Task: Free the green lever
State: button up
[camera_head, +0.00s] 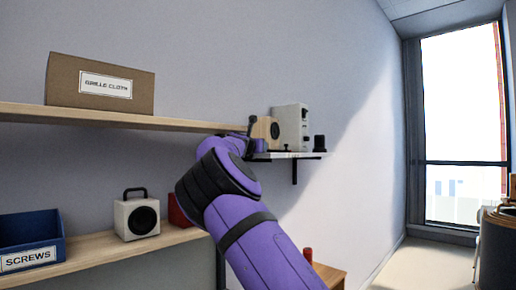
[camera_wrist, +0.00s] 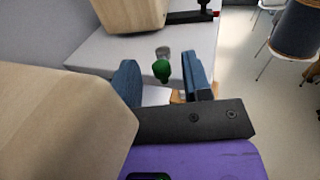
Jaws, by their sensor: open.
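The green lever (camera_wrist: 161,70) shows in the wrist view as a small green knob on a short grey stem (camera_wrist: 162,52), near the edge of a pale shelf (camera_wrist: 105,52). My gripper (camera_wrist: 159,62) is open, with one blue finger on each side of the knob in the picture. I cannot tell whether either finger touches it. A light wooden block (camera_wrist: 55,115) fills the near left and another wooden body (camera_wrist: 130,14) stands behind the lever. In the head view my arm hides the lever, and my gripper is not clearly seen.
In the head view, a white box (camera_head: 291,128), a wooden speaker (camera_head: 263,130) and a black cylinder (camera_head: 319,143) stand on the small shelf. A long shelf (camera_head: 150,121) bears a cardboard box (camera_head: 100,84). A black bar with a red tip (camera_wrist: 190,16) lies behind the lever.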

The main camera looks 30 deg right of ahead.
jog(key=v, duration=1)
jog(key=shift+s+a, duration=0.2)
jog(key=shift+a, duration=0.05)
jog(key=s+d+f+m+g+y, duration=0.35)
jog(key=s+d+f+m, duration=0.4)
jog(key=d+f, duration=0.4)
jog(key=s+d+f+m+g+y, duration=0.2)
jog(key=s+d+f+m+y, duration=0.15)
jog(key=s+f+m, duration=0.4)
jog(key=s+a+f+m+y, duration=0.1)
jog(key=s+a+m+y, duration=0.1)
jog(key=s+a, duration=0.5)
jog(key=s+a+f+m+y, duration=0.1)
jog(key=s+a+m, duration=0.4)
jog(key=s, duration=1.3)
jog(key=s+a+f+m+y, duration=0.2)
jog(key=s+a+m+y, duration=0.1)
jog(key=s+a, duration=0.7)
jog(key=shift+s+a+m+g+y, duration=0.25)
jog(key=shift+s+m+g+y, duration=0.2)
jog(key=shift+s, duration=0.75)
